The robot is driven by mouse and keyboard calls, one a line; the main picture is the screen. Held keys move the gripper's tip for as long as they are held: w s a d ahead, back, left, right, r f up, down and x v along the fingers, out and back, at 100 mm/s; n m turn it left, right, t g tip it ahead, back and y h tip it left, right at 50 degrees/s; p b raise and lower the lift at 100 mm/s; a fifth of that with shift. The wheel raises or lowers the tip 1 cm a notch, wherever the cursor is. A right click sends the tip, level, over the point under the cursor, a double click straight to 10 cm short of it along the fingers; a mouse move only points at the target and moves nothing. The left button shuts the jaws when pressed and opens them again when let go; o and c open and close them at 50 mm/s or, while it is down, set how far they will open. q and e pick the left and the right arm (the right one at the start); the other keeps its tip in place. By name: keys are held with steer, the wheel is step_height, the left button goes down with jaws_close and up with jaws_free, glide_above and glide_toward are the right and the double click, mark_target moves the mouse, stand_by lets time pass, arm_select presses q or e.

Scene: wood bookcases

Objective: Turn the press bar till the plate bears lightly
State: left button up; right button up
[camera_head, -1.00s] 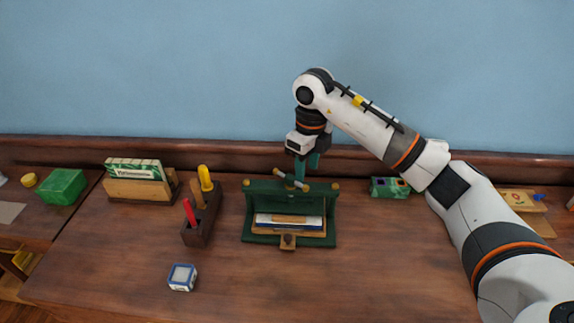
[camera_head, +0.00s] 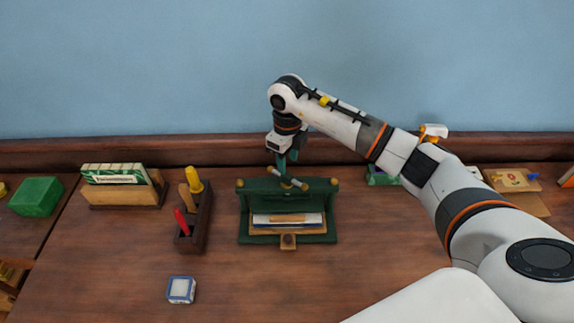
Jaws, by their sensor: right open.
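A green press (camera_head: 244,215) with brass knobs at its top corners stands in the middle of the wooden bench. Its press bar (camera_head: 287,179), a short metal rod with brass ends, lies slantwise over the top beam. Inside the frame, boards and a white and blue stack (camera_head: 272,218) lie low; whether the plate touches the stack is too small to tell. My right gripper (camera_head: 282,170) points down just above and behind the bar, with teal fingers open. The fingertips are partly hidden by the bar, and I cannot tell whether they touch it. My left gripper is not in view.
A tool holder (camera_head: 201,222) with red and yellow handles stands left of the press. A small blue and white box (camera_head: 181,289) lies in front. A card rack (camera_head: 125,187) and a green block (camera_head: 36,196) are farther left. The front right bench is partly covered by my arm.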

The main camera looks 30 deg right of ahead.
mark_target(287, 175)
step_height(287, 175, down, 5)
steer(key=shift+r+p, duration=0.2)
steer(key=shift+p, duration=0.5)
steer(key=shift+f, duration=0.25)
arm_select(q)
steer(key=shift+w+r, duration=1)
arm_select(e)
steer(key=shift+w, duration=0.1)
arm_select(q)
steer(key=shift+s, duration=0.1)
arm_select(e)
jaws_close()
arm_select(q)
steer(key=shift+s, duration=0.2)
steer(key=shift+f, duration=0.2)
arm_select(e)
steer(key=shift+m, duration=0.4)
